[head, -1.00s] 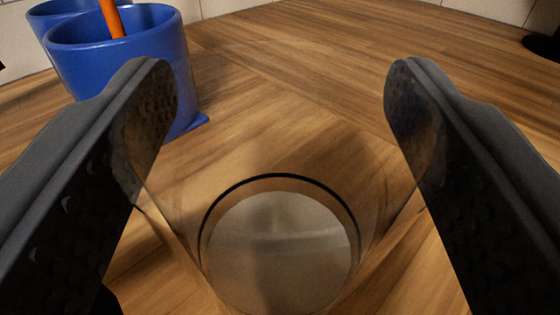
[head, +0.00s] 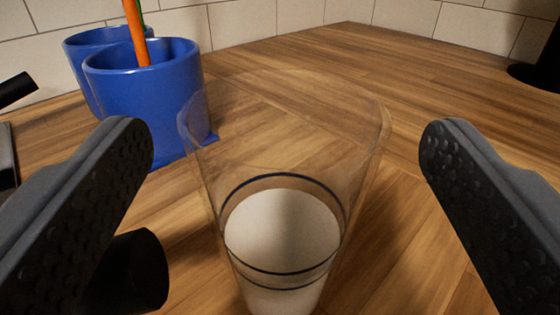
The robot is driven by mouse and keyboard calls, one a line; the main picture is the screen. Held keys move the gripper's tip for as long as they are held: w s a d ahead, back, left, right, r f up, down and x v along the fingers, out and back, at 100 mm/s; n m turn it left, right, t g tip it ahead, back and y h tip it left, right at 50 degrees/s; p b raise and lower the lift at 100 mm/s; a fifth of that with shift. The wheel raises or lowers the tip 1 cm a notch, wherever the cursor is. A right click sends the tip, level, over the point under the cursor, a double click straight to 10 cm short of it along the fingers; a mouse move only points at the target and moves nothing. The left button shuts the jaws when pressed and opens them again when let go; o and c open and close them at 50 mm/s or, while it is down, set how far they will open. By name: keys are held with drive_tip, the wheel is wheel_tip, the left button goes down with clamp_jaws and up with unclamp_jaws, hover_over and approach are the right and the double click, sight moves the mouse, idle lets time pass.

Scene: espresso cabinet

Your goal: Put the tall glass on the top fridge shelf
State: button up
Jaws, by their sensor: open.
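A tall clear glass (head: 285,150) stands upright on the wooden counter, in the middle of the head view. It has dark ring lines, and a pale whitish area shows in its lower part. My gripper (head: 288,150) is open, with one black finger on each side of the glass. Clear gaps show between both fingers and the glass. The fridge and its top shelf are not in view.
Blue cups (head: 145,95) stand at the back left, with an orange stick (head: 136,32) in one. A dark cylinder (head: 137,270) is at lower left. A black object (head: 545,70) stands at the far right. A tiled wall (head: 290,22) closes the back. Counter right of the glass is clear.

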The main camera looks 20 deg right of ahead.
drive_tip(key=v, duration=0.8)
drive_tip(key=shift+s+a+p, duration=0.15)
drive_tip(key=shift+s+p, duration=0.1)
drive_tip(key=shift+p, duration=0.2)
drive_tip(key=shift+r, duration=0.1)
